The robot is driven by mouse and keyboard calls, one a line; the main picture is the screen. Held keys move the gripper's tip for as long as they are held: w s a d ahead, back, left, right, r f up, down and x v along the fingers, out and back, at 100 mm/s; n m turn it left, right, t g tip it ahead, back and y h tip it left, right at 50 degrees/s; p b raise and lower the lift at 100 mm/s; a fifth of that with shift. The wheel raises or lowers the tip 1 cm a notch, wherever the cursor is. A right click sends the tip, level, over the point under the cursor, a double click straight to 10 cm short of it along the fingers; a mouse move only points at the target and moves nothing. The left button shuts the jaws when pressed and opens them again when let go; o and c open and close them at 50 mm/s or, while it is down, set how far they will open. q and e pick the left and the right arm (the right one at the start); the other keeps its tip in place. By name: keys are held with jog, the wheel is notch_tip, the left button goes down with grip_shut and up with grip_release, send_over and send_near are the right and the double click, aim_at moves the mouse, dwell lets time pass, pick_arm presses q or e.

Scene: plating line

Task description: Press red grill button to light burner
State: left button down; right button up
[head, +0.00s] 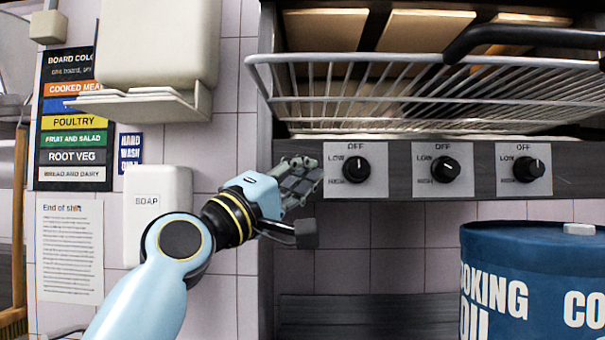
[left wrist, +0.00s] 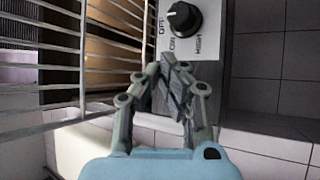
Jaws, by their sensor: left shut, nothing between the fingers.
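The grill's dark front panel (head: 400,169) carries three black knobs on white plates: a left knob (head: 351,170), a middle knob (head: 446,169) and a right knob (head: 528,169). No red button shows in either view. My left gripper (head: 313,175) is shut and empty, at the panel's left end beside the left knob's plate; it hides the panel surface behind it. In the left wrist view, the closed fingertips (left wrist: 170,68) lie just short of a knob plate, with its knob (left wrist: 184,19) beyond them. Contact with the panel cannot be told. My right gripper is not in view.
A wire rack (head: 420,95) juts out above the panel. A blue cooking oil drum (head: 490,250) stands below at the right. A soap dispenser (head: 148,215) and a white wall unit (head: 158,45) are on the tiled wall at the left. The space below the left knobs is open.

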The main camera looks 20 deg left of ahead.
pick_arm(q)
jog(key=shift+w+a+b, duration=0.15)
jog(key=shift+w+a, duration=0.05)
jog(key=shift+w, duration=0.45)
jog(key=shift+w+a+b, duration=0.15)
jog(key=shift+w, duration=0.45)
jog(key=shift+w, duration=0.1)
dwell(0.5)
jog(key=shift+w+a, duration=0.1)
jog(key=shift+w, duration=0.15)
jog(key=shift+w+a+b, duration=0.15)
jog(key=shift+w+b, duration=0.2)
jog(key=shift+w, duration=0.15)
dwell(0.6)
jog(key=shift+s, duration=0.2)
jog(key=shift+s+d+p, duration=0.25)
jog(key=shift+s+p, duration=0.15)
jog(key=shift+s, duration=0.35)
